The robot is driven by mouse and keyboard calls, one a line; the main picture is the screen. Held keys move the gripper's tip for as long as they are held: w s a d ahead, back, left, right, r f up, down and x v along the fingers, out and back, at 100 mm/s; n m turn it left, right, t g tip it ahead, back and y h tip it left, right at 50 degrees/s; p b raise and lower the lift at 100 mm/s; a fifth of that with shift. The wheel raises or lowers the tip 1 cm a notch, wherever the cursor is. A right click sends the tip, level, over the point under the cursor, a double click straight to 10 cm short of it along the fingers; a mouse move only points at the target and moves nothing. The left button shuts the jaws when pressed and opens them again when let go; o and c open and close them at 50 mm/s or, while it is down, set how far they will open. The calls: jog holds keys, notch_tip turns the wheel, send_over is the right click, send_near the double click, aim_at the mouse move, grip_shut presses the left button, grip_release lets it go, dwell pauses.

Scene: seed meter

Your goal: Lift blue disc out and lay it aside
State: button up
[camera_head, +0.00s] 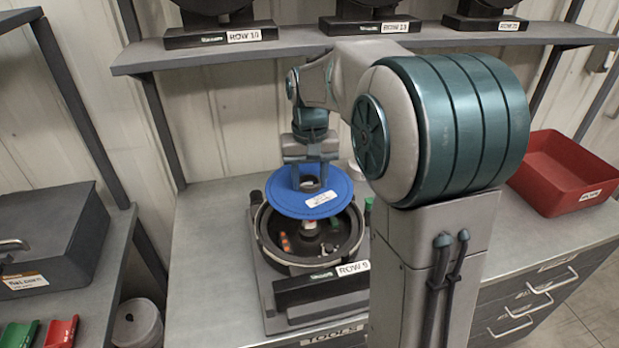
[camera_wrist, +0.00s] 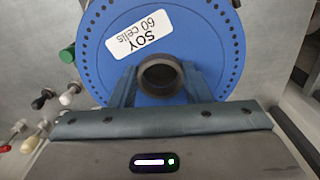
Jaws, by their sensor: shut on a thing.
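The blue disc (camera_head: 282,198) has a white label and a ring of small holes near its rim. In the wrist view the disc (camera_wrist: 95,45) carries the label "SOY 60 cells". My gripper (camera_head: 311,178) is shut on the dark hub ring (camera_wrist: 160,76) at the disc's middle, one finger on each side. The disc is held above the open round housing of the seed meter (camera_head: 262,245) and looks slightly tilted. The housing's dark inside shows below the disc, with an orange part (camera_head: 286,243) in it. The disc hides the back of the housing.
The meter stands on a grey bench (camera_head: 205,230) with free room to its left. A red bin (camera_head: 568,175) is at the right, beyond my arm. A shelf (camera_head: 270,48) with more meters runs behind. A grey case (camera_head: 45,240) stands on the left bench.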

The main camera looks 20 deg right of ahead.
jog(key=shift+r+p, duration=1.35)
jog(key=shift+r, duration=0.55)
